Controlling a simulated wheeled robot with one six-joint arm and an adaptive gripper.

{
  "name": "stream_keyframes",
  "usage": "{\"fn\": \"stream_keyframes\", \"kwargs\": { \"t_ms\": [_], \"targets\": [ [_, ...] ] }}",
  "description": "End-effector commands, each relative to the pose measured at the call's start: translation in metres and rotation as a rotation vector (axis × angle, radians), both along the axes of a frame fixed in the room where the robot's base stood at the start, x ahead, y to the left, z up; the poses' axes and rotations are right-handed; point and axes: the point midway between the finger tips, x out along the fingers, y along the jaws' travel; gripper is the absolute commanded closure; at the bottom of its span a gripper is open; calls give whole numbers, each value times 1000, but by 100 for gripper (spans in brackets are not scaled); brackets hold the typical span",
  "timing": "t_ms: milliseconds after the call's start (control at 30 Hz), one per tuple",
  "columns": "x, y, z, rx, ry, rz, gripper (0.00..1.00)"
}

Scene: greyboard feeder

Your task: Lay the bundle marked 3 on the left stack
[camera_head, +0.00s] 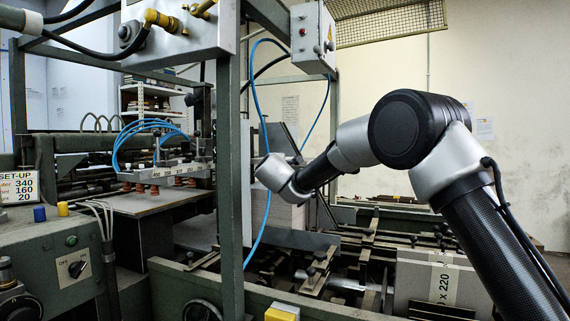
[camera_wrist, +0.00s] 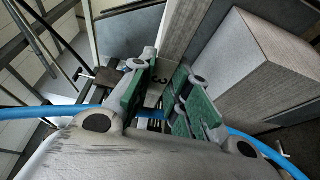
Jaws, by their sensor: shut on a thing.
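In the wrist view my gripper (camera_wrist: 162,76) has its green-padded fingers closed on the sides of a light grey-brown bundle (camera_wrist: 173,50). In the head view a pale grey stack (camera_head: 286,218) stands behind the green post, below my wrist. My fingers and the bundle are mostly hidden there, and I cannot tell which stack is the left one.
A green post (camera_head: 230,170) and a blue hose (camera_head: 268,190) stand close to my wrist. The hose also crosses behind the fingers in the wrist view. A grey block labelled "x 220" (camera_head: 415,283) sits at lower right. Metal rails (camera_head: 375,245) fill the feeder bed.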

Motion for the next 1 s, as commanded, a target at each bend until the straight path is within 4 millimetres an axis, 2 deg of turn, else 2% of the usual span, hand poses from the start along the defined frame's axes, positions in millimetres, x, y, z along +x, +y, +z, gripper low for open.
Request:
{"fn": "stream_keyframes", "kwargs": {
  "t_ms": [333,700,1000],
  "targets": [
    [14,41,-9,0,0,1,100],
    [14,38,-58,-2,0,-1,100],
    [14,38,-81,0,-2,-1,100]
  ]
}}
